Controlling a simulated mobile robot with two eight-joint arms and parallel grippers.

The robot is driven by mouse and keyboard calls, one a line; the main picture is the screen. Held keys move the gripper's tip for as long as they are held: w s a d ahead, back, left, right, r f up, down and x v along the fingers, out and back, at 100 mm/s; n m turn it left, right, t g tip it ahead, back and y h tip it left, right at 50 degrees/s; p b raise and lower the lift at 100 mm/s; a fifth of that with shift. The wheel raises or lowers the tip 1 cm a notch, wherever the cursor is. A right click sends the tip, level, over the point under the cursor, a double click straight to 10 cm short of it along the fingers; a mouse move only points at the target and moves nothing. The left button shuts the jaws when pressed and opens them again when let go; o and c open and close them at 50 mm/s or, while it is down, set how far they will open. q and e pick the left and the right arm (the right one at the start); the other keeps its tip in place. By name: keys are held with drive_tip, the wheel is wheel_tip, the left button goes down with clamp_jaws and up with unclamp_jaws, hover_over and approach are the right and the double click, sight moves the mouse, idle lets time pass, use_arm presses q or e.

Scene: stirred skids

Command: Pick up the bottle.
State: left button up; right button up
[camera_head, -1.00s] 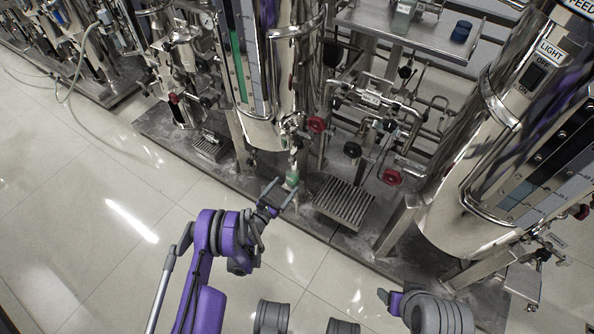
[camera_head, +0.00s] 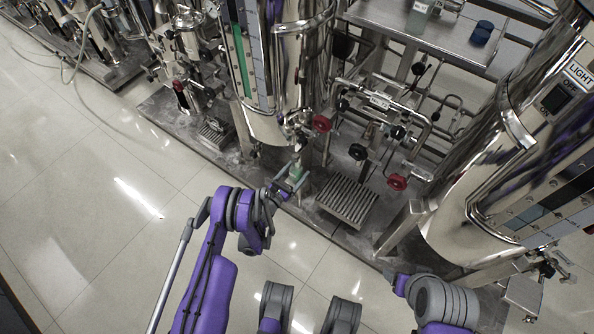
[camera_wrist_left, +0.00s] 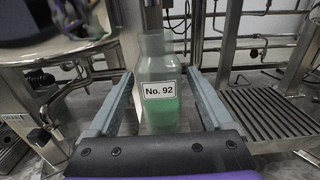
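The bottle (camera_head: 296,173) is small, with pale green liquid. It stands under the spout of the middle steel tank. In the left wrist view the bottle (camera_wrist_left: 160,105) is upright and clear, with a white label reading "No. 92". My left gripper (camera_head: 293,181) is open, and its fingers reach toward the bottle from the front. In the left wrist view the left gripper (camera_wrist_left: 160,78) has one finger on each side of the bottle, with a gap on both sides.
The middle tank (camera_head: 262,125) and its spout (camera_head: 298,145) stand close above the bottle. A slotted drain grate (camera_head: 348,200) lies to the right. A large tank (camera_head: 490,190) stands further right.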

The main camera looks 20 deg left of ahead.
use_arm(q)
clamp_jaws()
idle(0.3)
